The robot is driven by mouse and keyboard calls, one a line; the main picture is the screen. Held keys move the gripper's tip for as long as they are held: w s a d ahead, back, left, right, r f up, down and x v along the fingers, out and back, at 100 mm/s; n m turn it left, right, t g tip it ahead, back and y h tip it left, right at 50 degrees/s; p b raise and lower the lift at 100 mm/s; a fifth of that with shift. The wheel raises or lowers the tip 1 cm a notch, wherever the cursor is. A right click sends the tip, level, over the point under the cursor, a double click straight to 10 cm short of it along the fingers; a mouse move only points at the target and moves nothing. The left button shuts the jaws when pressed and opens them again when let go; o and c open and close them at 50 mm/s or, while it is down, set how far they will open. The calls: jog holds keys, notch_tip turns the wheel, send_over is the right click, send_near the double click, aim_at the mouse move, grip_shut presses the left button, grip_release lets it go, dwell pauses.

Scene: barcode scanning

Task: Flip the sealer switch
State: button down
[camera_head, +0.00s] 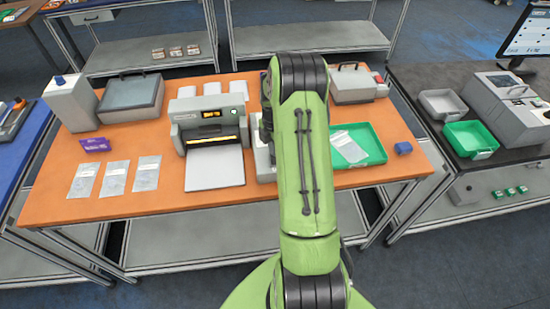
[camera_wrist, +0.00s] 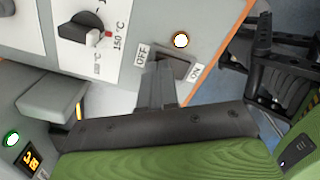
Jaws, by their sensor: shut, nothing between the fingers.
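In the wrist view, the black rocker switch (camera_wrist: 180,66) sits on a light panel between an OFF label (camera_wrist: 142,55) and an ON label (camera_wrist: 195,71). A round lamp (camera_wrist: 181,40) beside it glows white with an orange rim. My gripper (camera_wrist: 160,68) is shut and empty, its tips at the OFF side of the switch and covering part of it. I cannot tell whether they touch it. In the head view, a white part of the sealer (camera_head: 264,160) shows beside my green arm, which hides the switch and my fingertips.
A black dial (camera_wrist: 82,28) marked 150 °C is on the same panel. A grey machine with a lit display (camera_head: 210,125) stands just left of my arm. A green tray (camera_head: 375,150) is on the right. Pouches (camera_head: 115,178) lie on the orange table (camera_head: 60,212).

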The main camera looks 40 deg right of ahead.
jog(key=shift+f, duration=0.35)
jog(key=shift+s, duration=0.1)
jog(key=shift+r+p, duration=2.15)
jog(key=shift+r, duration=1.5)
jog(key=shift+f, duration=0.1)
jog(key=shift+a, duration=0.1)
